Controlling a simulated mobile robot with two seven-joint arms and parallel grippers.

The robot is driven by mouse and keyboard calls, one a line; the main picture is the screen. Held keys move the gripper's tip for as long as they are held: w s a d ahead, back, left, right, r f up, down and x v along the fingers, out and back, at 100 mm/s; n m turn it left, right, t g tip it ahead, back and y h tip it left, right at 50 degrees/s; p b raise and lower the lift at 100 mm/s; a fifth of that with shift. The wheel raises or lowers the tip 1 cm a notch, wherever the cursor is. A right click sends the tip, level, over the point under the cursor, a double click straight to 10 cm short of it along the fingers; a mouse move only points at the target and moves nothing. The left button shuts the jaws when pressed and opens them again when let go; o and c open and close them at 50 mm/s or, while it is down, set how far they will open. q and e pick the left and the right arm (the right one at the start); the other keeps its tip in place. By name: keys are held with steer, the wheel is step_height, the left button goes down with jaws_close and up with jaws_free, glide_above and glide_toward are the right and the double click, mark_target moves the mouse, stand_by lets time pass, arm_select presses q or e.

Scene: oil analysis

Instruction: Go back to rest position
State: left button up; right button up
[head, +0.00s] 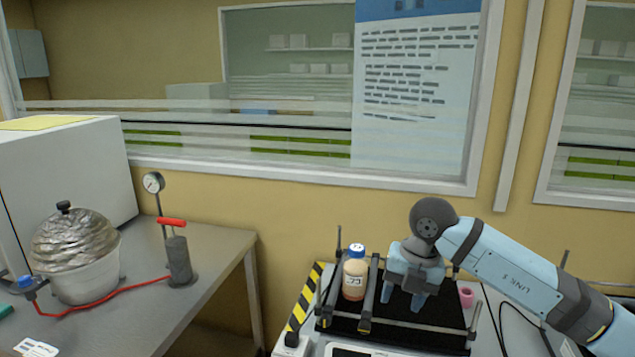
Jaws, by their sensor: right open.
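My right gripper (404,298) is open and empty. It hangs from the blue right arm (510,275), fingers down, above the black platform of a bench device (425,337). A bottle (355,278) with a blue cap and a pale label stands upright on that platform, left of the gripper and apart from it. A dark bar (369,292) lies between the bottle and the gripper. My left gripper is not in view.
A grey table (215,257) at left bears a foil-covered bowl (75,255), a pump with a gauge (178,255) and a red hose. A pink cup (466,297) is right of the gripper. Black-yellow tape (305,297) edges the device. A window wall (290,180) stands behind.

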steer(key=s+a+f+n+g+y, duration=0.1)
steer(key=s+a+f+g+y, duration=0.3)
steer(key=s+a+y, duration=0.95)
steer(key=d+f+m+t+h, duration=0.2)
steer(key=d+f+m+t, duration=0.25)
steer(key=m+t, duration=0.65)
steer(key=d+f+m+t+h, duration=0.2)
steer(key=d+f+m+t, duration=0.25)
steer(key=m+t, duration=0.7)
steer(key=s+d+f+m+g+h, duration=0.45)
steer(key=s+f, duration=0.35)
steer(key=f, duration=0.2)
steer(key=s+d+f+m+g+h, duration=0.3)
steer(key=s+f+m+g+h, duration=0.15)
steer(key=s+f, duration=0.4)
arm_select(q)
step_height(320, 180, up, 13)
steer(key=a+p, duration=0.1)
steer(key=p, duration=1.3)
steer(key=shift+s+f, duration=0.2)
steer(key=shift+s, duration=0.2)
arm_select(e)
step_height(320, 180, up, 12)
steer(key=w+d, duration=0.1)
steer(key=shift+f+t, duration=0.25)
steer(key=shift+t, duration=0.2)
